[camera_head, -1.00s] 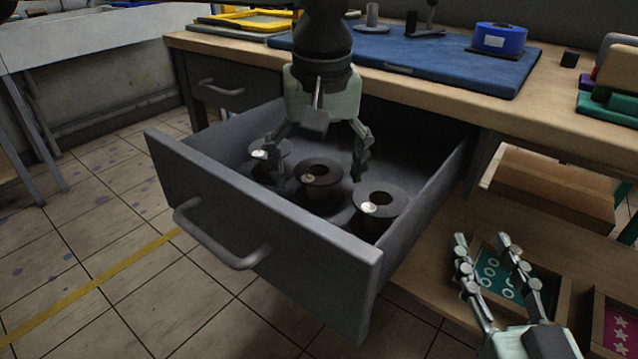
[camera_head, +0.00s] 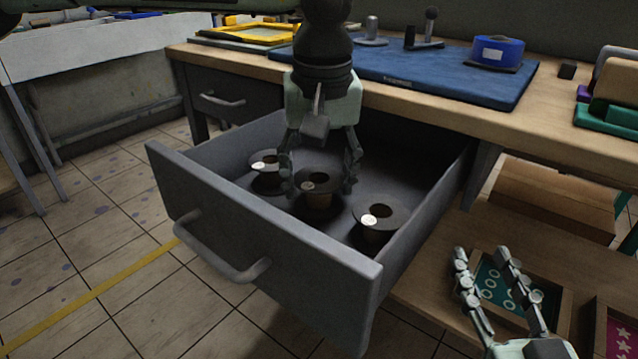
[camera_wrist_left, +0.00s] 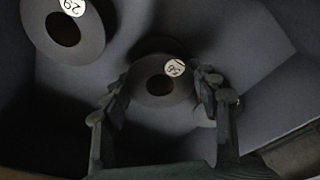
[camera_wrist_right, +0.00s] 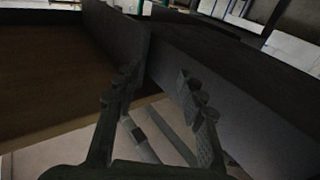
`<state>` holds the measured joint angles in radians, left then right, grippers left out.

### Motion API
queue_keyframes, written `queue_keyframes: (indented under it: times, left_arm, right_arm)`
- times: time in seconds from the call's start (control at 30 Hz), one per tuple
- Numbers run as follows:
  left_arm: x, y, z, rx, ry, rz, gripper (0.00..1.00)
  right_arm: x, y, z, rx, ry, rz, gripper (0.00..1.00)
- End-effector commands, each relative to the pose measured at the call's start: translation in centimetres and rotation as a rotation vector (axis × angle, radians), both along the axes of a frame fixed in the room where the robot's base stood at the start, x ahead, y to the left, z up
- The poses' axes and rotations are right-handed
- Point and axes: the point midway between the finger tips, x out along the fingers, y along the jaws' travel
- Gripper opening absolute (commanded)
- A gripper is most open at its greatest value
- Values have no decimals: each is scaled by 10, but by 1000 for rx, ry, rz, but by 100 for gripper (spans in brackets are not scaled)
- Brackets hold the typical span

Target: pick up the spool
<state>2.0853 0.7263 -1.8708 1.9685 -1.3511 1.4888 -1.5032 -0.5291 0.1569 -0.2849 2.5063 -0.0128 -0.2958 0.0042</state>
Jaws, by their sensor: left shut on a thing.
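Three dark spools with white labels stand in the open grey drawer (camera_head: 205,209). The middle spool (camera_head: 318,200) is between the fingers of my left gripper (camera_head: 318,182), which points down and is shut on it. In the left wrist view, this spool (camera_wrist_left: 162,91) shows its round hole and label, with a finger at each side. A second spool (camera_head: 266,181) stands to the left and a third (camera_head: 376,235) to the right. The middle spool appears still low in the drawer; its underside is hidden. My right gripper (camera_head: 482,257) is open and empty, right of the drawer.
The workbench (camera_head: 545,128) above the drawer holds a blue mat (camera_head: 440,75), a blue tape roll (camera_head: 497,53) and a yellow frame (camera_head: 245,33). Below my right gripper is a lower shelf (camera_head: 430,270) with a green-bottomed tray (camera_head: 517,290). Drawer walls surround the left gripper closely.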

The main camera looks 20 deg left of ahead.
Motion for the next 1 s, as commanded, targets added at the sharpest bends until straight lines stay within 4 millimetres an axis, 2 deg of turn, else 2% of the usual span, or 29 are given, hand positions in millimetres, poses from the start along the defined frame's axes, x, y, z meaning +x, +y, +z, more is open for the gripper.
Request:
queue_keyframes:
  times: [0.2,0.6,0.8,1.0]
  left_arm:
    - [1,2,38,-4,-1,2,31]
    - [27,81,83,-5,1,4,31]
    - [34,104,98,-2,-1,3,31]
    - [36,111,102,0,1,0,31]
  right_arm:
    - [3,-10,-24,-52,104,-22,40]
    - [3,-26,-54,-117,241,-51,40]
    - [2,-31,-65,-138,289,-61,40]
    - [1,-33,-69,-146,306,-65,40]
